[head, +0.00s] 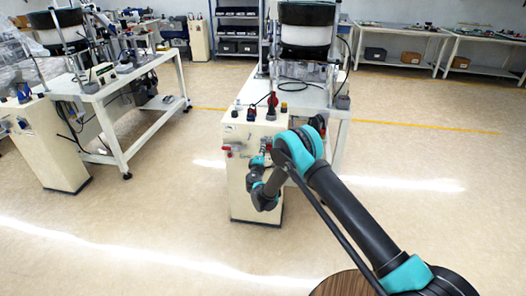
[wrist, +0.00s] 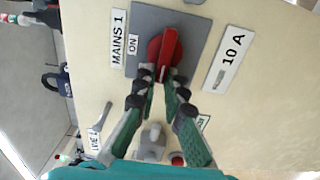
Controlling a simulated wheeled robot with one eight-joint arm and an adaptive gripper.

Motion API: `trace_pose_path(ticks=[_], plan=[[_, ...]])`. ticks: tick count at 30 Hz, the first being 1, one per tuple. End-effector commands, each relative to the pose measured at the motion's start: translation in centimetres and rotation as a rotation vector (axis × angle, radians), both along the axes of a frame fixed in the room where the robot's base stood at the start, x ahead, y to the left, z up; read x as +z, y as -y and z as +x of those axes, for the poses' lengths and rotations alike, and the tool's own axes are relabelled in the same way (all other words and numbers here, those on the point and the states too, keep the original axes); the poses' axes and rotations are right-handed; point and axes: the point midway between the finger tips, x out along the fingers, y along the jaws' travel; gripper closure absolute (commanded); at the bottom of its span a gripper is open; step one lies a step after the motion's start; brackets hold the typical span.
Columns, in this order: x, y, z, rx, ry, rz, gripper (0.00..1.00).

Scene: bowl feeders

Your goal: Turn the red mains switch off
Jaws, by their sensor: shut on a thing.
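The red mains switch (wrist: 168,47) is a round red knob with a raised handle on a grey plate (wrist: 190,22), beside labels reading "MAINS 1", "ON" and "10 A" in the wrist view. My gripper (wrist: 161,80) is shut on the near end of the red handle, one finger on each side. In the head view, my arm reaches to the front of the cream cabinet (head: 240,190), and its end partly hides the panel there.
A grey knob (wrist: 152,142) and a small red button (wrist: 177,159) sit close below my fingers. A grey lever (wrist: 101,116) is at the left. A white table (head: 305,98) with a bowl feeder (head: 305,35) stands behind the cabinet. The floor around is mostly clear.

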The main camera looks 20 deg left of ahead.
Motion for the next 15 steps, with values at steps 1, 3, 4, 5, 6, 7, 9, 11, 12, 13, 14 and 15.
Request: trace_pose_path(ticks=[1, 3, 4, 5, 6, 7, 9, 11, 12, 13, 14, 15], plan=[[-0.07, 0.00, -0.01, 0.000, 0.002, -0.008, 1.00], [-0.10, 0.00, -0.01, 0.000, 0.005, -0.019, 1.00], [-0.10, 0.00, -0.01, 0.000, 0.006, -0.023, 1.00], [-0.11, 0.00, -0.01, 0.000, 0.006, -0.026, 1.00], [-0.12, 0.00, -0.02, 0.000, 0.007, -0.028, 1.00], [-0.13, 0.00, -0.02, 0.000, 0.007, -0.030, 1.00], [-0.13, 0.00, -0.02, 0.000, 0.007, -0.031, 1.00], [-0.14, 0.00, -0.02, 0.000, 0.007, -0.031, 1.00], [-0.14, 0.00, -0.02, 0.000, 0.007, -0.031, 1.00], [-0.14, 0.00, -0.02, 0.000, 0.007, -0.031, 1.00], [-0.14, -0.01, -0.02, 0.000, 0.007, -0.031, 1.00], [-0.14, -0.01, -0.02, 0.000, 0.007, -0.031, 1.00]])
